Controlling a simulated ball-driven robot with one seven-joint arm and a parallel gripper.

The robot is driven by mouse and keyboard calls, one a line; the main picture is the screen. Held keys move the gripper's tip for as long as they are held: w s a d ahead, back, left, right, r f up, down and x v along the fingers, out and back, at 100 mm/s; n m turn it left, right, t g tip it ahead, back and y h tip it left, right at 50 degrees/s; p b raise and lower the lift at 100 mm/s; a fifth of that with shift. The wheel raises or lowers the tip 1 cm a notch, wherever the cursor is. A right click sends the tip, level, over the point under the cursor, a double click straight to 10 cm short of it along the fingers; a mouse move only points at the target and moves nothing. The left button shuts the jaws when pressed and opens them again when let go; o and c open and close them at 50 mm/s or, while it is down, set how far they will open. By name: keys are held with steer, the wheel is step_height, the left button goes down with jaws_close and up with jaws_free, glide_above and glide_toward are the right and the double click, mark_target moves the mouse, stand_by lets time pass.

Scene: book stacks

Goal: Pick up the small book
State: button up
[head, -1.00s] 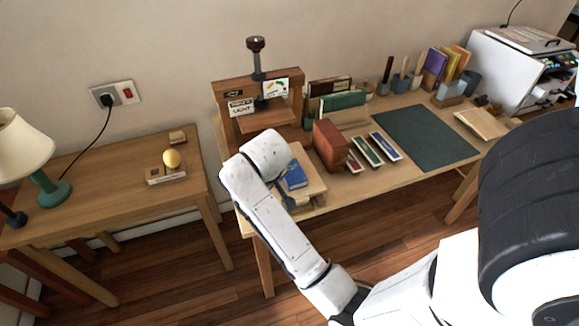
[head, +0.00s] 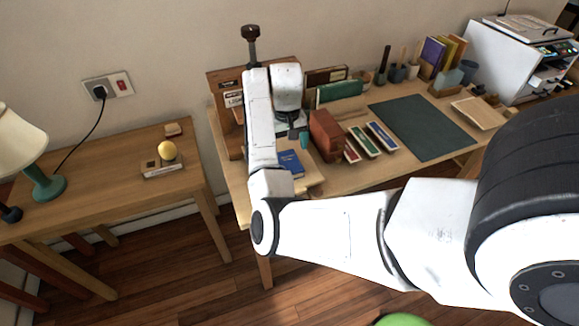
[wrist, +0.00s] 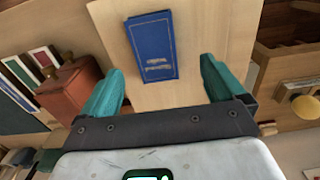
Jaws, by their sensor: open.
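The small blue book (head: 291,162) lies flat on a pale wooden board (head: 313,175) near the left front of the long desk. In the wrist view the book (wrist: 151,42) lies on the bare board (wrist: 215,35), with light lettering on its cover. My gripper (head: 298,138) hangs over the desk just behind the book in the head view; one teal finger shows there. In the wrist view my gripper (wrist: 161,68) is open, with its two teal fingers apart. The book appears between and beyond their tips, and nothing is held.
A reddish-brown block (head: 326,135) and several slim coloured books (head: 366,141) stand to the right of the board. A wooden press (head: 228,83) stands behind, partly hidden by my arm. A dark green mat (head: 422,130) lies clear farther right. A side table (head: 110,165) is at left.

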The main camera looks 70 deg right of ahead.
mark_target(289, 162)
steer(key=shift+s+d+f+p, duration=0.15)
steer(key=shift+f, duration=1.5)
steer(key=shift+s+d+f+p, duration=0.1)
steer(key=shift+d+f+p, duration=0.05)
steer(key=shift+f, duration=1.5)
steer(key=shift+c, duration=0.3)
steer(key=shift+r, duration=0.1)
steer(key=c, duration=1.1)
